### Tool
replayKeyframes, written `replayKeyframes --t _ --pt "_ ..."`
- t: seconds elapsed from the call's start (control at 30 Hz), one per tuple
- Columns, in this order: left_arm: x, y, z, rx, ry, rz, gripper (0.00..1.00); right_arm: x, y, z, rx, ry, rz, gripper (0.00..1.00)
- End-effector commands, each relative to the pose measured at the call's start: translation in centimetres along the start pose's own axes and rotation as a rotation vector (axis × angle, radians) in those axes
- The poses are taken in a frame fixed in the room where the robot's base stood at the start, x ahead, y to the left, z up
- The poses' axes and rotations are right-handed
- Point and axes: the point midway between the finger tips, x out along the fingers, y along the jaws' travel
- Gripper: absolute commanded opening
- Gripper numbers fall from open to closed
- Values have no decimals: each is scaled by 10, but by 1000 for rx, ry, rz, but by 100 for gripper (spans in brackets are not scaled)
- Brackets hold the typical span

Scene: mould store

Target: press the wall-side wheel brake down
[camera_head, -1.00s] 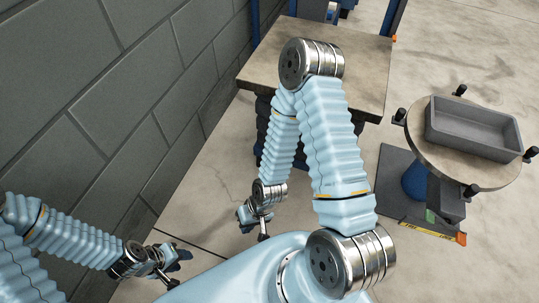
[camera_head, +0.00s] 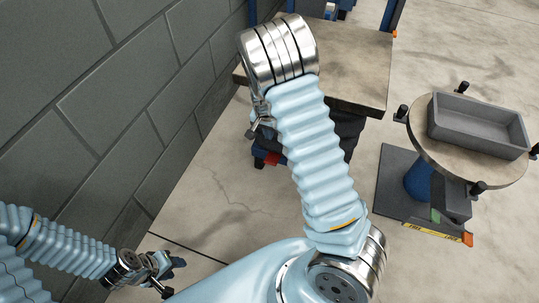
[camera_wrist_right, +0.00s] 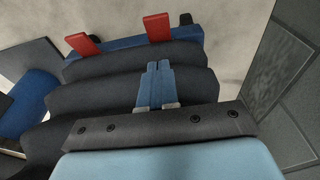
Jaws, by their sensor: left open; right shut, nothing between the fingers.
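Two red brake pedals stick out from the blue base frame of the lift table in the right wrist view. The wall-side one (camera_wrist_right: 157,27) is the right one, nearer the grey wall; the other (camera_wrist_right: 82,45) is to its left. In the head view one red pedal (camera_head: 271,160) shows low at the table's wall-side corner; my right arm may hide the other. My right gripper (camera_wrist_right: 160,66) is shut and empty, in front of the dark bellows, its tips apart from the wall-side pedal in the picture. My left gripper (camera_head: 177,274) is open near the wall.
The lift table's wooden top (camera_head: 358,70) overhangs the bellows. The block wall (camera_head: 140,90) runs close along the left. A round turntable (camera_head: 430,150) carrying a grey tray (camera_head: 478,135) stands at right. Concrete floor (camera_head: 225,190) is clear between wall and my arm.

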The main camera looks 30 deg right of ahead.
Motion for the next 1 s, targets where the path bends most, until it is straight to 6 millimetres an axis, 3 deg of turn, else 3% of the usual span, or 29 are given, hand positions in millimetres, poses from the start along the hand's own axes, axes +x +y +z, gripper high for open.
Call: replayKeyframes --t 0.23,0.7,1.0 --pt "5 -3 0 -1 1 -2 43 25 1 1 -2 -2 3 0" --pt "16 -12 -3 -8 8 -8 43 117 1 8 -4 -3 2 0" --pt "18 -13 -3 -8 9 -9 43 137 0 18 -3 -1 1 0"
